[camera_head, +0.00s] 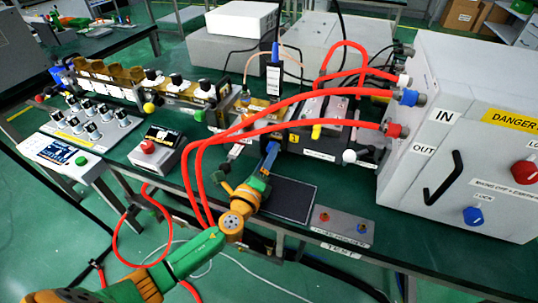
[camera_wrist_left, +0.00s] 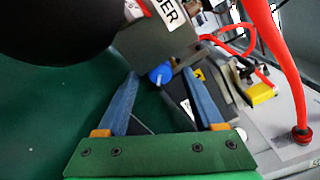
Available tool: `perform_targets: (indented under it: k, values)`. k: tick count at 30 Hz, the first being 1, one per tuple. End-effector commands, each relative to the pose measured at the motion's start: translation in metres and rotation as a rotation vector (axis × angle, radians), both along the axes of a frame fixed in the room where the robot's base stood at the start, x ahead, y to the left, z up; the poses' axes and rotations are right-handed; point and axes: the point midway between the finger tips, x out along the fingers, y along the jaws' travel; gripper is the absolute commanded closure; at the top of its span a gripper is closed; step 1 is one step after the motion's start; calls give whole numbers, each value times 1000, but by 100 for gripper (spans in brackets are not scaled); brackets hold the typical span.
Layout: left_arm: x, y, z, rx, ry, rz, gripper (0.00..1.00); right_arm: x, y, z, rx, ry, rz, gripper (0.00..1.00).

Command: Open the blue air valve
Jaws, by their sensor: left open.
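The blue air valve (camera_wrist_left: 160,74) shows in the left wrist view as a small round blue knob below a grey block with a white label. My left gripper (camera_wrist_left: 160,80) is open, with one blue finger on each side of the knob in the picture. I cannot tell whether either finger touches it. In the head view my left gripper (camera_head: 268,158) reaches over the bench just in front of the black equipment with the yellow tag, and the knob is not clearly visible there. My right gripper is not in view.
Red hoses (camera_head: 290,93) arch over the bench to the grey cabinet (camera_head: 450,110) at right. A black pad (camera_head: 290,200) and a small button panel (camera_head: 343,227) lie near the front edge. A dark rounded shape (camera_wrist_left: 55,30) fills the wrist view's upper left.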

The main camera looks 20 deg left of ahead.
Motion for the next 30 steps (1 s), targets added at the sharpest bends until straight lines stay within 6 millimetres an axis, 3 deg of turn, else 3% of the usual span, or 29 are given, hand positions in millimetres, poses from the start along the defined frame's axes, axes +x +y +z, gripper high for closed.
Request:
perform_targets:
  k: [8, 15, 16, 30]
  values:
    - [5, 0, 0, -1, 1, -1, 31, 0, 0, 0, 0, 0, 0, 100]
    - [4, 0, 0, 0, 0, -1, 96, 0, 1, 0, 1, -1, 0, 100]
    - [4, 0, 0, 0, 0, 0, 100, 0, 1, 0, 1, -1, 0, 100]
    - [4, 0, -2, -123, 4, 1, 100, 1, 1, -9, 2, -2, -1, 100]
